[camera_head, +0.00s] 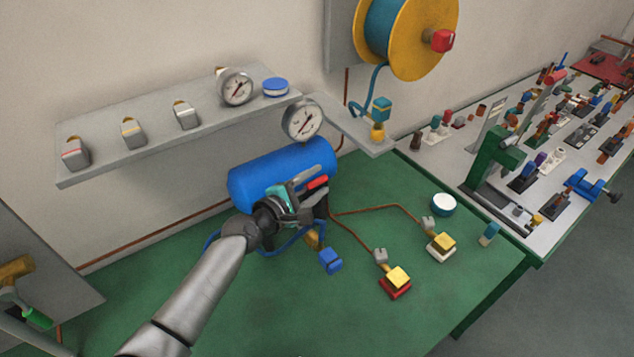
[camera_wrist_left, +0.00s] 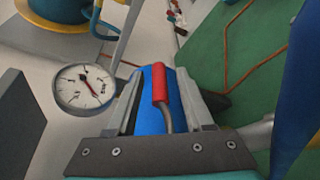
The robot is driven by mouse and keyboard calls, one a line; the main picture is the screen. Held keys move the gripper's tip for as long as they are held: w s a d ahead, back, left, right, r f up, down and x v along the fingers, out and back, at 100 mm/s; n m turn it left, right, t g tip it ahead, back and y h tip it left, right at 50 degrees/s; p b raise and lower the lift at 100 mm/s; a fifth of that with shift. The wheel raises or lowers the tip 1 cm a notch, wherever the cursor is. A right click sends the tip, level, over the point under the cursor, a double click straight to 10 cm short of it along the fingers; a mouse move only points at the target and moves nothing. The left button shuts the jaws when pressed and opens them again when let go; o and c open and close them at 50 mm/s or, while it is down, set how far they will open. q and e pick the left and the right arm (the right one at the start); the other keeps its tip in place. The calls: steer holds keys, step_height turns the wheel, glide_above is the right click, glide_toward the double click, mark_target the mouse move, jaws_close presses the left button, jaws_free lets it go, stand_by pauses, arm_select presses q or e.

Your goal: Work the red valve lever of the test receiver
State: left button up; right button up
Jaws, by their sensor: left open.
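The blue test receiver (camera_head: 275,170) lies on the green bench top; its blue body (camera_wrist_left: 148,118) shows behind the fingers in the left wrist view. Its red valve lever (camera_head: 317,183) is at the right end of the tank. In the left wrist view the red lever grip (camera_wrist_left: 160,84) on its bent grey rod appears between the two fingers. My left gripper (camera_head: 305,198) is open in front of the tank, with the lever between or just beyond its fingers; contact cannot be told. The gripper hides the valve body. My right gripper is not in view.
A pressure gauge (camera_head: 302,119) stands just above the tank, close to the gripper; it shows left in the wrist view (camera_wrist_left: 84,90). A wall shelf (camera_head: 180,145) runs behind. Red (camera_head: 395,285) and white (camera_head: 440,247) based fittings and a blue fitting (camera_head: 330,261) stand on the bench.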

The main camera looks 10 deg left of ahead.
arm_select(q)
steer(key=shift+w+d, duration=0.15)
steer(key=shift+w, duration=0.15)
steer(key=shift+f, duration=0.1)
jaws_close()
stand_by(1.3)
